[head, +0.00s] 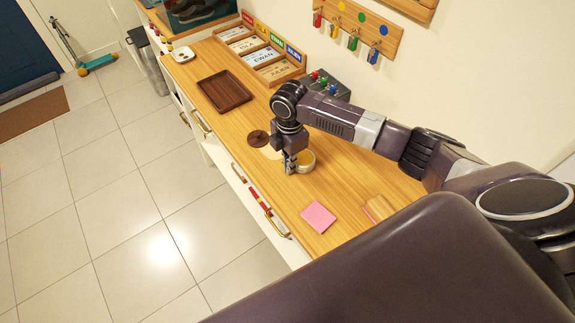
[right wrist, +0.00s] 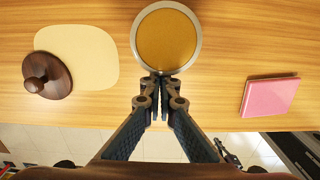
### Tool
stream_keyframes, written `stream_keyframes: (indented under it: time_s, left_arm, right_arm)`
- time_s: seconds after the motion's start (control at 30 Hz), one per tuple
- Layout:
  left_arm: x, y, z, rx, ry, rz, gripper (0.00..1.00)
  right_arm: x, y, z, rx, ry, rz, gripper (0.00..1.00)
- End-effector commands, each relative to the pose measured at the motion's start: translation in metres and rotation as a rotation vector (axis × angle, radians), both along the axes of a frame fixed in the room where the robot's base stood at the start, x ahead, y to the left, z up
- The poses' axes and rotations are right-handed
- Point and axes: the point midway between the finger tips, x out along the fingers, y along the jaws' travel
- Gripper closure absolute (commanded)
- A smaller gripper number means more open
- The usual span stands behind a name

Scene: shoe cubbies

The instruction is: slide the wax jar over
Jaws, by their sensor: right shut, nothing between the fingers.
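The wax jar (right wrist: 166,40), round with a pale metal rim and amber wax inside, stands open on the wooden counter. In the head view the jar (head: 307,160) is partly hidden behind my right gripper (head: 289,168). In the right wrist view my right gripper (right wrist: 160,76) is shut and empty. Its fingertips are at the jar's near rim; I cannot tell if they touch it. A dark wooden lid with a knob (right wrist: 47,76) overlaps the edge of a cream mat (right wrist: 90,52), left of the jar. My left gripper is not in view.
A brown tray (head: 224,91) and name-labelled boxes (head: 276,70) stand farther back. Key hooks (head: 359,25) hang on the wall.

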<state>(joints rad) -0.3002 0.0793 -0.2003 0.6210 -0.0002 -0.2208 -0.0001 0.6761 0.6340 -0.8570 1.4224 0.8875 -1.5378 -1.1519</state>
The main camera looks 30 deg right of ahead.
Motion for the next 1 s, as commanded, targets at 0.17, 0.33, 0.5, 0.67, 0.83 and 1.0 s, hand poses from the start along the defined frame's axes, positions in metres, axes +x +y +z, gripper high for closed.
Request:
stream_keyframes:
  time_s: [0.17,0.33,0.5,0.67,0.83,1.0]
  left_arm:
    - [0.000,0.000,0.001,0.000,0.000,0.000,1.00]
    - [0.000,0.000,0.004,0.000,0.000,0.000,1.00]
    - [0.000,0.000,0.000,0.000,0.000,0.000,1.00]
    - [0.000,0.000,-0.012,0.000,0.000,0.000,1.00]
    - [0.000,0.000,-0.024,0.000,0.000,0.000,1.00]
    - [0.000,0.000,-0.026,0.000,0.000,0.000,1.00]
  right_arm:
    - [0.001,-0.008,0.001,-0.001,0.001,-0.003,1.00]
    - [0.006,-0.051,0.001,-0.004,0.001,-0.008,1.00]
    - [0.013,-0.102,-0.001,-0.003,0.002,-0.008,1.00]
    - [0.019,-0.148,-0.003,-0.003,0.000,-0.008,1.00]
    - [0.023,-0.185,-0.003,-0.002,0.000,-0.005,1.00]
    - [0.024,-0.198,0.000,-0.001,0.001,-0.002,1.00]
